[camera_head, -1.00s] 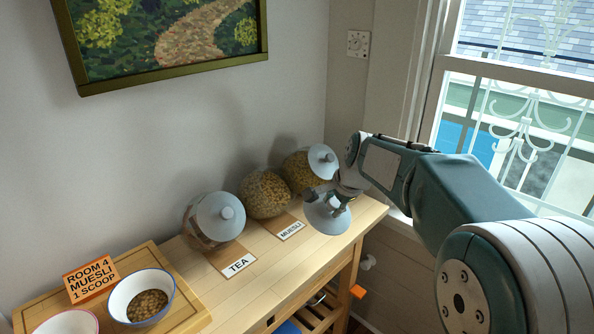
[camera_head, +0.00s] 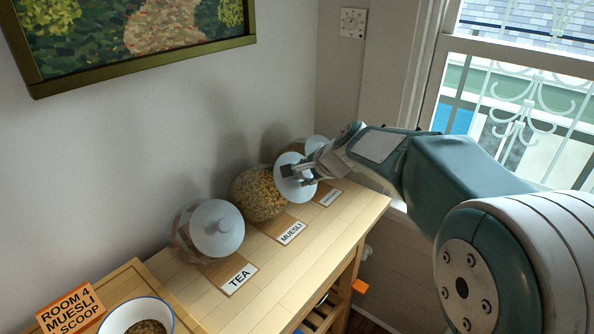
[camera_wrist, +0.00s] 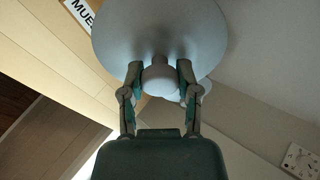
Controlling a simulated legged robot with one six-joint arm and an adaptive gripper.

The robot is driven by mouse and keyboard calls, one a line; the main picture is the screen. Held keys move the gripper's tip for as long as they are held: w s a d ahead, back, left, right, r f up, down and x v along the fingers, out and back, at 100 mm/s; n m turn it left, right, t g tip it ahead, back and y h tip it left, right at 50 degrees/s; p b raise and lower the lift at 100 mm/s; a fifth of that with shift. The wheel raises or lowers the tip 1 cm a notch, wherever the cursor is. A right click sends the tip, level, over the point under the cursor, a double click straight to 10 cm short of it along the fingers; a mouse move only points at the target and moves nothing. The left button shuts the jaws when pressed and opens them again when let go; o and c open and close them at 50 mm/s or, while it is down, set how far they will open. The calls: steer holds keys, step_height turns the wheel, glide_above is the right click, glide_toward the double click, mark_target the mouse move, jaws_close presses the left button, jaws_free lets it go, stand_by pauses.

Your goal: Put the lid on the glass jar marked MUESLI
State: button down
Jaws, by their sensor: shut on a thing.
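The MUESLI jar (camera_head: 257,194) is a round glass jar of flakes in the middle of the row, behind its MUESLI label (camera_head: 291,233). Its mouth shows no lid in the head view. My gripper (camera_head: 292,172) is shut on the knob of a pale grey lid (camera_head: 288,188). The lid is tilted, just right of the MUESLI jar and in front of the farthest jar; I cannot tell whether it touches either. In the wrist view, both fingers (camera_wrist: 159,82) pinch the knob, and the lid's disc (camera_wrist: 158,28) hides what lies behind it.
A lidded TEA jar (camera_head: 213,230) stands left of the MUESLI jar. The farthest jar has a pale lid (camera_head: 315,145), partly hidden. A bowl (camera_head: 137,318) and an orange card (camera_head: 70,308) are at lower left. The wall is close behind; the counter front (camera_head: 287,262) is clear.

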mark_target(294, 178)
steer(key=shift+w+f, duration=0.15)
steer(key=shift+f, duration=0.2)
steer(key=shift+w+a+f, duration=0.1)
steer(key=shift+w+f, duration=0.15)
steer(key=a, duration=0.1)
steer(key=w+a+f, duration=0.1)
steer(key=a+f, duration=0.1)
steer(key=shift+w+a+f, duration=0.2)
steer(key=shift+w+a, duration=0.05)
steer(key=shift+a, duration=0.15)
steer(key=shift+d, duration=0.65)
steer(key=shift+a, duration=0.15)
steer(key=shift+a+f, duration=0.1)
steer(key=shift+a, duration=0.45)
steer(key=shift+w+d, duration=0.1)
steer(key=shift+d, duration=0.15)
